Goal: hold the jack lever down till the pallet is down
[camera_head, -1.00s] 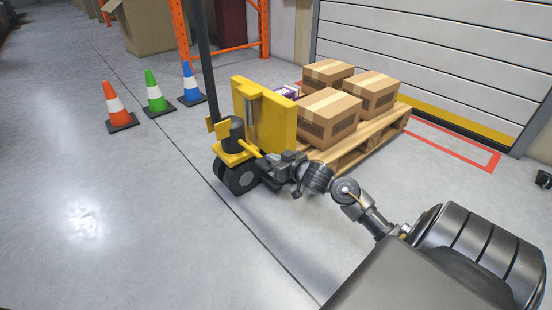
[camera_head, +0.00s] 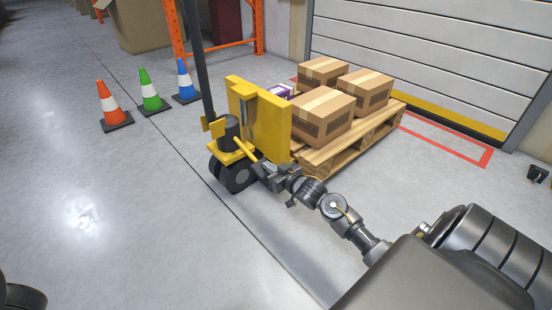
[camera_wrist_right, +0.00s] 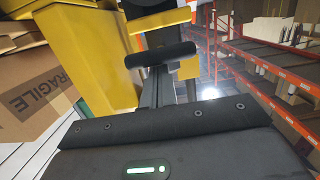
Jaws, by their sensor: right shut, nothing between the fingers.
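The yellow pallet jack (camera_head: 262,118) stands mid-view with its dark upright handle (camera_head: 199,60). Its yellow jack lever (camera_head: 246,147) slopes down toward my right gripper. The wooden pallet (camera_head: 340,150) carries several cardboard boxes (camera_head: 323,116) and a small purple-white item (camera_head: 280,91). Whether the pallet touches the floor is hard to tell. My right gripper (camera_head: 267,174) is shut and empty, at the lever's outer end; the exact contact is hidden. In the right wrist view the yellow jack body (camera_wrist_right: 95,55) and a box marked FRAGILE (camera_wrist_right: 35,95) show. My left gripper is not seen.
Orange, green and blue cones (camera_head: 150,92) stand left of the jack. An orange rack (camera_head: 178,35) and a large carton (camera_head: 140,25) are behind. A roller door (camera_head: 430,60) and red floor marking (camera_head: 455,137) lie to the right. The floor at left is open.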

